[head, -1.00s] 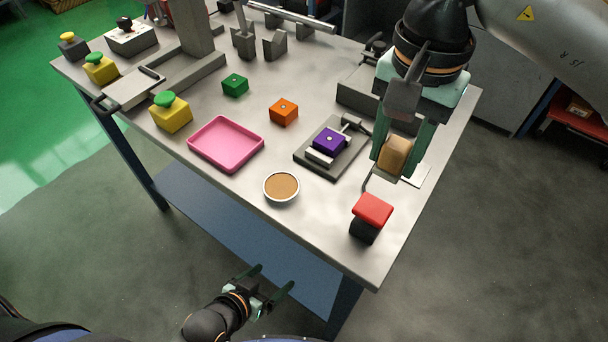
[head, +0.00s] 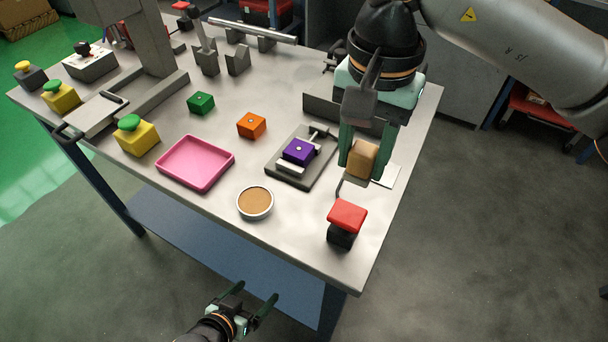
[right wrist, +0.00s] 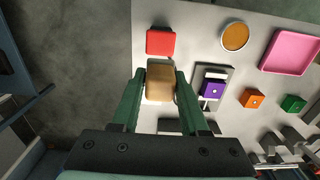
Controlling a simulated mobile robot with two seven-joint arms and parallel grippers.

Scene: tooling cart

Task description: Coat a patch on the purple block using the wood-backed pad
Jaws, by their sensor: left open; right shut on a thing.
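The purple block (head: 299,151) sits in a small clamp fixture (head: 308,178) on the cart top. In the right wrist view the purple block (right wrist: 212,89) is to the right of my gripper. My right gripper (head: 361,160) is shut on the wood-backed pad (head: 363,157), held right of the fixture and above the cart top. The pad also shows between the fingers in the right wrist view (right wrist: 160,82); its working face cannot be made out. My left gripper (head: 250,303) is open and empty, low in front of the cart. A round dish of brown material (head: 255,202) stands near the front edge.
A red-topped block (head: 346,219) stands at the front right corner. A pink tray (head: 196,164), an orange block (head: 251,125) and a green block (head: 201,103) lie left of the fixture. Yellow boxes with green buttons (head: 136,136) line the left edge.

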